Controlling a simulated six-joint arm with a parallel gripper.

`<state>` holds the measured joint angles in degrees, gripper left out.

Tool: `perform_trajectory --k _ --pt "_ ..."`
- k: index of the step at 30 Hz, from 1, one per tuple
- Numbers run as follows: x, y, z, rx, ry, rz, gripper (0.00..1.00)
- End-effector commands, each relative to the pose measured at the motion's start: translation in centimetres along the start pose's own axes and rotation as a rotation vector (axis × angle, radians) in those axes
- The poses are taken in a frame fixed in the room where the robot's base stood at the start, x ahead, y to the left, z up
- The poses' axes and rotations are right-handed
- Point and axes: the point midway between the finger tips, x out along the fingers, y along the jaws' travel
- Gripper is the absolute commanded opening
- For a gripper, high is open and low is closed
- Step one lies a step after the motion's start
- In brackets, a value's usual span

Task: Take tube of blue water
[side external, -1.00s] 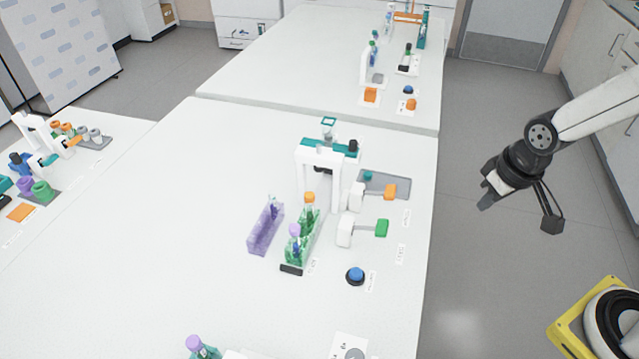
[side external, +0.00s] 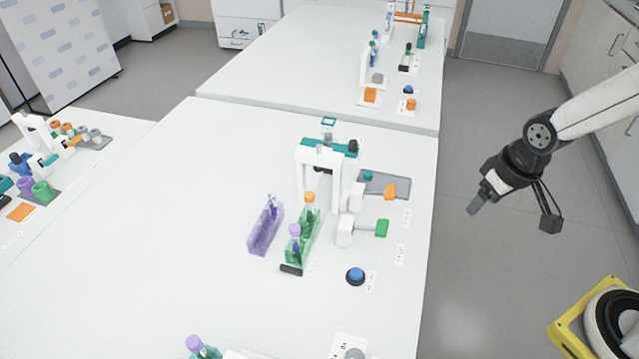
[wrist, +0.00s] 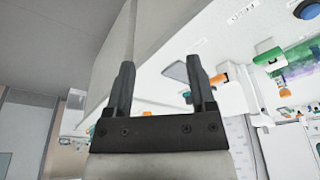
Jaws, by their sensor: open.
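A green rack (side external: 303,246) stands on the near table and holds a purple-capped tube (side external: 294,231) and an orange-capped tube (side external: 309,198). A purple rack (side external: 264,238) beside it holds a slim tube (side external: 271,204). Another purple-capped tube (side external: 195,343) is at the bottom edge, partly cut off. The water colours are too small to tell for sure. My gripper (side external: 477,204) is off the table's right edge, far right of the racks and touching nothing. In the wrist view my gripper (wrist: 162,68) has its two fingers apart with nothing held.
A white stand with a teal top (side external: 328,146) is behind the racks. A green-ended lever (side external: 381,228), an orange-ended lever (side external: 389,191), a grey tray (side external: 398,181) and a blue button (side external: 355,275) lie between the racks and the right edge. The table's left part is clear.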

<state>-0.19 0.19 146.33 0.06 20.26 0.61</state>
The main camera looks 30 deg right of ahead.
Motion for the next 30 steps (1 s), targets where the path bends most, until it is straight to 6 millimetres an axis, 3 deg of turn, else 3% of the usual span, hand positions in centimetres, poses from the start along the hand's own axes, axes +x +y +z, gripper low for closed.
perform_trajectory --k 5,11,21,30 --pt "0.1 -0.9 -1.3 0.058 -0.009 -0.009 0.71" --pt "0.2 -3.5 -4.3 0.213 -0.038 -0.028 0.71" --pt "0.6 -11.0 -9.8 0.567 -0.122 -0.049 0.71" --pt "0.9 -18.9 -12.7 0.871 -0.21 -0.032 0.71"
